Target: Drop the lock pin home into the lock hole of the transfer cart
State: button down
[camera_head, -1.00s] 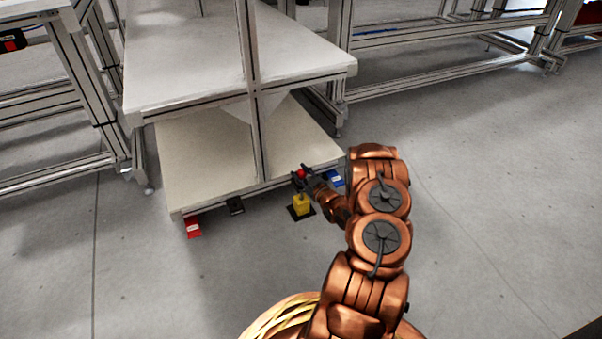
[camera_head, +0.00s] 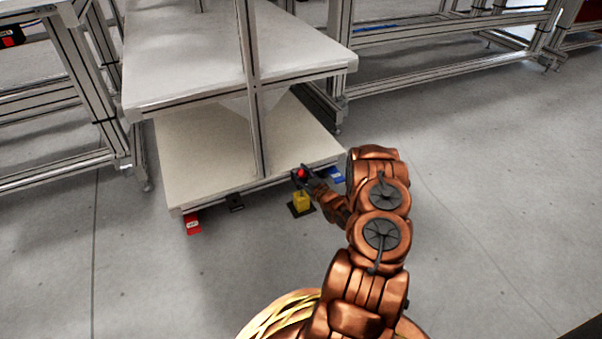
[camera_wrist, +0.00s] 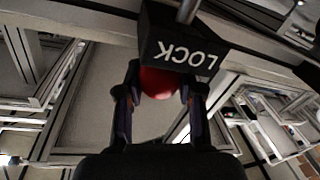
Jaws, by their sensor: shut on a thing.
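My gripper (camera_head: 302,176) is low at the front edge of the transfer cart (camera_head: 250,186). Its two fingers are shut on the red ball knob (camera_wrist: 158,84) of the lock pin. In the wrist view, a black block marked LOCK (camera_wrist: 180,47) sits right beside the knob, its lettering upside down. A metal rod (camera_wrist: 187,11) runs out of the block's far side. A yellow block (camera_head: 302,202) on a dark plate shows just below the gripper in the head view. The lock hole cannot be made out.
A red tab (camera_head: 193,224), a black fitting (camera_head: 236,204) and a blue tab (camera_head: 334,175) line the cart's lower front edge. Framed benches (camera_head: 75,80) stand left and behind. The floor on the right is clear.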

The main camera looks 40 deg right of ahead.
jog(key=shift+f, duration=0.25)
jog(key=c, duration=0.7)
grip_release()
jog(key=shift+o, duration=0.2)
jog(key=s+a, duration=0.2)
jog(key=s, duration=0.9)
jog(key=shift+s, duration=0.4)
jog(key=shift+r, duration=0.15)
